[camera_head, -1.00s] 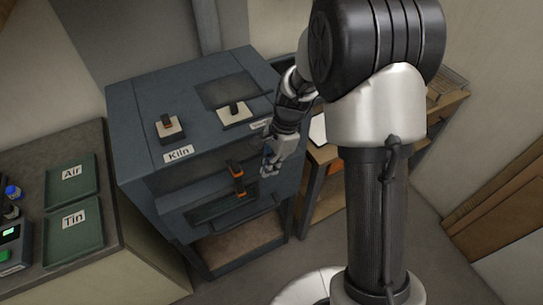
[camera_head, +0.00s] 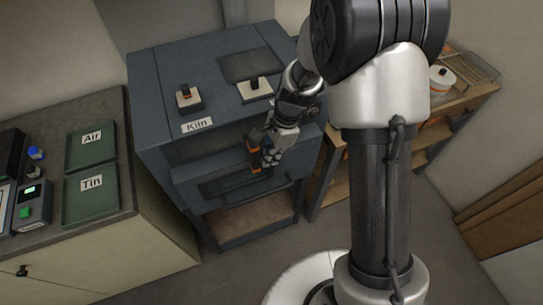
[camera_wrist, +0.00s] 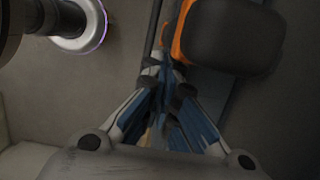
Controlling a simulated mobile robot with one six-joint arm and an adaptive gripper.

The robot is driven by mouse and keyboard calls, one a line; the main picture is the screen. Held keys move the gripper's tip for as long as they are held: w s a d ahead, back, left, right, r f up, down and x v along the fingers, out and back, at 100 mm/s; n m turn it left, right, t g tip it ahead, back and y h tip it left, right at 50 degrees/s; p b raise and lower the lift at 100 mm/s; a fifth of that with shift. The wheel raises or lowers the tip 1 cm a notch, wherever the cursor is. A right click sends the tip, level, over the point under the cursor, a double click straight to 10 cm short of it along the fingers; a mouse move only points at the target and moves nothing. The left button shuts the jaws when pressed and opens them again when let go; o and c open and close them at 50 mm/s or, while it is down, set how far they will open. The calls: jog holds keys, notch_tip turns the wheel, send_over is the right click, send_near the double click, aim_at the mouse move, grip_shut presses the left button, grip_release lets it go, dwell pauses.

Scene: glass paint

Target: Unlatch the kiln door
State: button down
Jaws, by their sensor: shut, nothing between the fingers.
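The kiln (camera_head: 215,65) is a dark blue-grey cabinet with a "Kiln" label on its top front edge. On its front, the door latch (camera_head: 252,153) is an orange and black handle above a dark window panel. My gripper (camera_head: 270,160) is beside the latch, on its right, and partly covers it in the head view. In the wrist view the latch's black grip with orange edges (camera_wrist: 232,35) is large and close, just beyond and right of my fingertips (camera_wrist: 168,70). The fingers are shut with nothing between them. Whether they touch the latch, I cannot tell.
Two switches (camera_head: 187,96) (camera_head: 255,88) stand on the kiln top. To the left, a counter holds the green "Air" tray (camera_head: 90,146) and "Tin" tray (camera_head: 91,198). A wooden shelf (camera_head: 455,112) stands right of the kiln. Open floor lies in front.

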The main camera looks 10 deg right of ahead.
aim_at(259, 172)
jog(key=shift+a+f+b, duration=0.1)
jog(key=shift+f+b, duration=0.25)
jog(key=shift+b, duration=0.1)
dwell(0.4)
jog(key=shift+s+a+f+g+y+b, duration=0.15)
jog(key=shift+a+f+g+y+b, duration=0.45)
jog(key=shift+y, duration=0.9)
jog(key=shift+s+a+f+g+y+b, duration=0.2)
jog(key=shift+a+y+b, duration=0.5)
jog(key=shift+y, duration=0.8)
jog(key=shift+s+a+f+g+y+b, duration=0.15)
jog(key=shift+a+f+g+y+b, duration=0.5)
jog(key=shift+y, duration=0.85)
jog(key=shift+d+r, duration=0.15)
jog(key=shift+r, duration=0.1)
